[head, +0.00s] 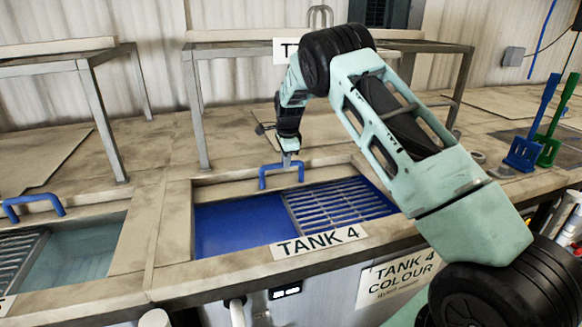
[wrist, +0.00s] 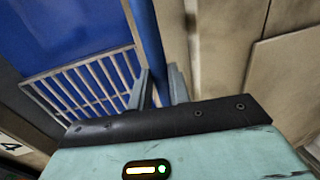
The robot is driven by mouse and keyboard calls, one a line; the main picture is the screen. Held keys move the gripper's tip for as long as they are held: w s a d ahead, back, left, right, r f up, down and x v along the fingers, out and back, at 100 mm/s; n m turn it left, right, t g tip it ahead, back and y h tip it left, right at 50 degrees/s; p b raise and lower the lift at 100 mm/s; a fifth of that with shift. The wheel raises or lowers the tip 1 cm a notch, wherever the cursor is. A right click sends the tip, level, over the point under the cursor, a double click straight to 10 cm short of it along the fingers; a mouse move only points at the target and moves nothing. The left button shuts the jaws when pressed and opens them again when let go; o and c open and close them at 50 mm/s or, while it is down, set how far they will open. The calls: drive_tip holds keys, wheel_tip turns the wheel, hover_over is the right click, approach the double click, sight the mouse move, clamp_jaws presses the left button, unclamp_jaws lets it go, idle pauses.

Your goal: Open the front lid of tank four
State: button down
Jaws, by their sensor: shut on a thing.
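Tank four, with its "TANK 4" label (head: 318,242), is in the middle of the head view. Its front opening is uncovered, showing blue liquid (head: 235,228) and a metal grate (head: 335,208). A blue handle (head: 264,178) stands at the opening's back edge, by the beige lid panel (head: 325,130). My gripper (head: 287,160) is at the handle's top bar. In the wrist view my gripper (wrist: 160,82) is shut on the handle, whose blue bar (wrist: 147,38) runs between the fingers. The fingertips' far ends are hard to see.
A neighbouring tank with its own blue handle (head: 33,206) lies at the left. Metal-legged frames (head: 195,105) stand on the deck behind. Blue (head: 523,150) and green (head: 548,150) paddles stand at the right. My arm crosses the right side.

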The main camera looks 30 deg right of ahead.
drive_tip(key=shift+w+d, duration=0.2)
drive_tip(key=shift+w, duration=0.6)
drive_tip(key=shift+w+d, duration=0.2)
drive_tip(key=shift+w, duration=0.55)
drive_tip(key=c, duration=1.3)
unclamp_jaws()
drive_tip(key=shift+r, duration=0.1)
drive_tip(key=s+r+b, duration=0.3)
drive_tip(key=r+b, duration=0.1)
drive_tip(key=r, duration=1.3)
drive_tip(key=shift+s+a+b, duration=0.15)
drive_tip(key=shift+a+b, duration=0.2)
drive_tip(key=shift+a, duration=0.1)
